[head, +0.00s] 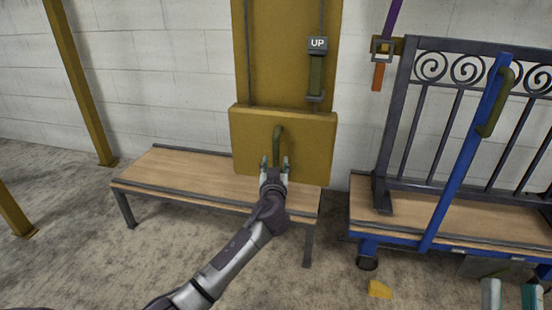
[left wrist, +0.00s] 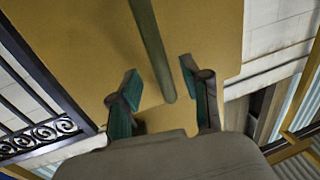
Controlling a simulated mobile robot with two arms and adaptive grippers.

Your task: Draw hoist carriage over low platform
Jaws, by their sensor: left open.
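The hoist carriage is a mustard-yellow block (head: 308,140) on a tall yellow mast (head: 280,60), with an upright olive handle (head: 278,135) on its front. The low platform (head: 165,172) is a wood-topped bench with dark metal edges; the carriage stands in front of the wall at the bench's right part. My left gripper (head: 275,163) is open at the handle's lower end. In the left wrist view the handle (left wrist: 150,45) lies between the parted fingers (left wrist: 160,83), with gaps showing on both sides. My right gripper (head: 511,293) shows only its parted fingertips at the lower right.
A lever marked UP (head: 317,72) is on the mast. A blue trolley (head: 470,245) with a dark scroll gate (head: 440,120) and a blue bar (head: 465,155) stands right. A strap with a buckle (head: 383,48) hangs beside it. A yellow wedge (head: 379,289) lies on the floor.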

